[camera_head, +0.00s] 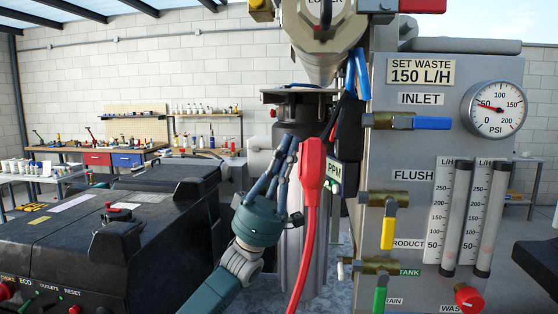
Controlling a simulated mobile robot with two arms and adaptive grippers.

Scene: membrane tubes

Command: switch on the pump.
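My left gripper (289,148) is raised in the middle of the view, its blue-grey fingers pointing up. It is just left of a red plug-like piece (312,165) with a thick red cord hanging down. I cannot tell whether the fingers touch it, or how far apart they are. No switch labelled for the pump is readable. A dark cylindrical unit (303,104) with a flat top stands behind the fingers and may be part of the pump. My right gripper is not in view.
A grey panel (398,155) at right carries a pressure gauge (494,108), a blue-handled inlet valve (410,122), a yellow flush valve (388,225), flow tubes and a red knob (468,298). A black generator-like machine (60,245) fills the lower left. Workbenches stand behind.

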